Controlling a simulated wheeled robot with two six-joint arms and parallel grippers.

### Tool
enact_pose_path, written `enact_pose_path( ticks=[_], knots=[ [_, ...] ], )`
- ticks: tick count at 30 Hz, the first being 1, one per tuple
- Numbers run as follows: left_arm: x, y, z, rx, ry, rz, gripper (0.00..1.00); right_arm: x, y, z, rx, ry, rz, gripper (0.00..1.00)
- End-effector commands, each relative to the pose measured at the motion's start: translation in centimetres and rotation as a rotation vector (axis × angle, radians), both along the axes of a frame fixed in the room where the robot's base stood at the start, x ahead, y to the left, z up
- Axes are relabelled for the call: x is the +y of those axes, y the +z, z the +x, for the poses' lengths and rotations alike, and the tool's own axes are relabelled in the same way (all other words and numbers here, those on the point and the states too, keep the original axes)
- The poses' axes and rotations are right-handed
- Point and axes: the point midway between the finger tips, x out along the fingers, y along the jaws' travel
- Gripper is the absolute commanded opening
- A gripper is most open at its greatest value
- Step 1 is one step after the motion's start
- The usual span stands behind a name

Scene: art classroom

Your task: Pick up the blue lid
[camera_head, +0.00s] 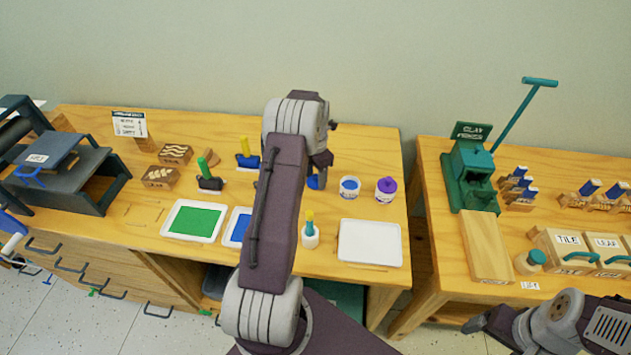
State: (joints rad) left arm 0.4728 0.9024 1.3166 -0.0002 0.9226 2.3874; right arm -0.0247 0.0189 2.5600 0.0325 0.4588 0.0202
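The blue lid (314,183) shows as a small blue shape on the wooden table, partly hidden by my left arm. My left gripper (321,166) points down just above and against it in the picture. Its fingers are mostly hidden behind the arm, so I cannot tell whether they are open or touch the lid. An open pot with blue paint (349,187) stands just right of the lid.
A pot with a purple lid (386,189) stands right of the blue pot. A white tray (370,243), a glue-like bottle (310,237) and a green paint tray (194,221) lie nearer. A green clay press (470,175) stands on the right table.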

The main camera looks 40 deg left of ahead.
Motion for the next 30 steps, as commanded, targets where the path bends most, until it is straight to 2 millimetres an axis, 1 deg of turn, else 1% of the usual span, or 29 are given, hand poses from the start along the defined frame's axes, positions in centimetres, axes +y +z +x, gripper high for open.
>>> enact_pose_path(
  ticks=[1,2,9,12,16,20,23,30],
  knots=[
    [0.0,0.0,0.0,0.000,0.000,0.000,0.17,0.0,0.0,0.0,0.000,0.000,0.000,0.81],
    [0.0,0.0,0.0,0.000,0.000,0.000,0.14,0.0,0.0,0.0,0.000,0.000,0.000,0.81],
    [0.0,0.0,0.0,0.000,0.000,0.000,0.14,0.0,0.0,0.0,0.000,0.000,0.000,0.81],
    [0.0,0.3,0.0,-0.001,0.000,0.001,0.14,0.0,0.0,0.0,0.000,0.000,0.000,0.81],
    [0.0,1.7,0.1,-0.002,0.000,0.001,0.14,0.0,0.1,0.0,0.000,0.000,0.000,0.81],
    [0.1,4.2,0.1,-0.005,0.000,0.003,0.14,0.0,0.3,0.0,0.000,0.000,0.000,0.81],
    [-2.1,5.3,-0.3,-0.001,-0.005,0.001,0.14,0.0,0.0,0.0,0.000,0.000,0.000,0.81],
    [-7.8,8.8,-1.2,-0.002,-0.005,0.001,0.14,0.0,-0.1,0.0,0.000,0.000,0.000,0.81]
  ],
)
